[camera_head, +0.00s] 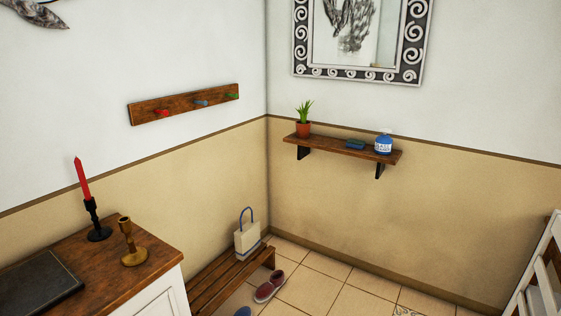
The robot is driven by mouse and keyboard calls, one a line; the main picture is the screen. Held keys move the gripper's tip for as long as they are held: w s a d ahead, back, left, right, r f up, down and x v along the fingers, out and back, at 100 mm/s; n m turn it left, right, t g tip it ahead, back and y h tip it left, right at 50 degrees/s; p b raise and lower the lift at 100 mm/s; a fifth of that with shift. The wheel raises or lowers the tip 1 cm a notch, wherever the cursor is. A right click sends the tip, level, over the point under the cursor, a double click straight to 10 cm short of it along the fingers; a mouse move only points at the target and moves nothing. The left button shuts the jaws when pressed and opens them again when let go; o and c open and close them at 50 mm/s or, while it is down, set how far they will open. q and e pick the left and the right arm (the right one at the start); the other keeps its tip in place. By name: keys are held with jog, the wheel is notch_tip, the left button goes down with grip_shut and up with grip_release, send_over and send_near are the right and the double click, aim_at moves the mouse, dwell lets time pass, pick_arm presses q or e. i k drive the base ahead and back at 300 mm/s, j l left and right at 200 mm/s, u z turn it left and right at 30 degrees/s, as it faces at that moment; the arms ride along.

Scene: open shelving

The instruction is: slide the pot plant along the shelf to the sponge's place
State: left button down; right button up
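The pot plant (303,128), green spiky leaves in a terracotta pot, stands upright near the left end of the wooden wall shelf (328,142). The sponge (355,145), small and dark blue, lies flat on the shelf between the plant and a blue-and-white jar (383,145). Bare shelf shows between the plant and the sponge. Neither of my grippers is in view.
A framed mirror (299,51) hangs above the shelf. At the left, a cabinet (150,262) carries a red candle (82,178), a brass candlestick (130,245) and a dark book (35,285). A slatted bench (215,278) holds a bag (247,240); shoes (269,286) lie on the tiled floor.

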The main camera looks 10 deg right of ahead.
aim_at(303, 125)
jog(key=i+l+z, duration=0.3)
jog(key=i, duration=0.45)
jog(key=i+j+z, duration=0.1)
jog(key=i+z, duration=0.25)
jog(key=i, duration=0.35)
jog(key=i+j+z, duration=0.3)
jog(key=i, duration=0.45)
jog(key=i+l, duration=0.05)
jog(key=l, duration=0.05)
